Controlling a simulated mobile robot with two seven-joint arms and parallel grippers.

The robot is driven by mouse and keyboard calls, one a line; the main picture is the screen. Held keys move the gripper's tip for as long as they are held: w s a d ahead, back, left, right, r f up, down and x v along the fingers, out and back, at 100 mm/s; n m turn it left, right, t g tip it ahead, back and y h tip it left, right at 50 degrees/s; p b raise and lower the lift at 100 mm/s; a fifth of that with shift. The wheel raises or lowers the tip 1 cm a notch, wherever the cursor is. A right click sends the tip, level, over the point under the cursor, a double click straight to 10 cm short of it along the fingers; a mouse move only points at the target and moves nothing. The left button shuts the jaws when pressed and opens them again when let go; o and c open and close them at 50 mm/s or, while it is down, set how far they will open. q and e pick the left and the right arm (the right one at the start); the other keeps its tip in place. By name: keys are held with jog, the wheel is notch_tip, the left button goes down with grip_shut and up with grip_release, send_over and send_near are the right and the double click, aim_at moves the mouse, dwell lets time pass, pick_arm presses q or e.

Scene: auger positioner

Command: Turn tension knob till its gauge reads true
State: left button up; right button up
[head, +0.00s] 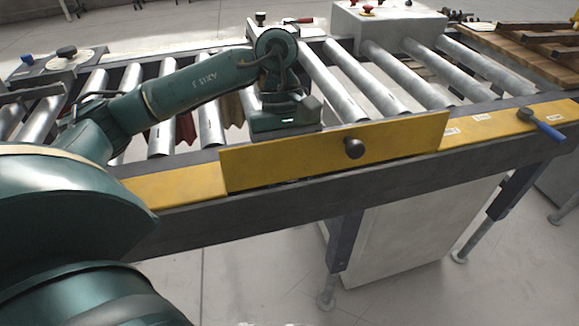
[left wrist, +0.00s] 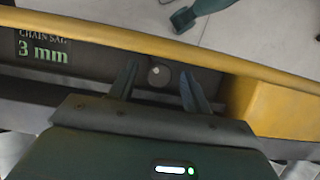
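The gauge (left wrist: 43,48) is a dark display reading "CHAIN SAG 3 mm" in the left wrist view. A small round grey knob end (left wrist: 158,75) sits right of it on the dark wall behind the yellow panel; I take it for the tension knob. My left gripper (left wrist: 159,69) is open, one finger on each side of this knob, with gaps visible. In the head view my left gripper (head: 286,118) is behind the yellow panel (head: 280,158), which hides its fingertips. A dark round knob (head: 354,148) stands on the panel's front. My right gripper is not in view.
The roller conveyor (head: 335,82) lies behind the panel, its yellow rail (head: 480,124) running along the near side. A blue-handled lever (head: 540,124) is at the right. A grey box with red buttons (head: 390,22) stands at the back.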

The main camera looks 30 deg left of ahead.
pick_arm(q)
jog(key=p+v, duration=0.1)
jog(key=v, duration=1.2)
jog(key=shift+p, duration=0.35)
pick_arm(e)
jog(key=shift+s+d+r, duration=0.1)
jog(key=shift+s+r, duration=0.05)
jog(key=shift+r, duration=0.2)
pick_arm(q)
jog(key=shift+w, duration=0.1)
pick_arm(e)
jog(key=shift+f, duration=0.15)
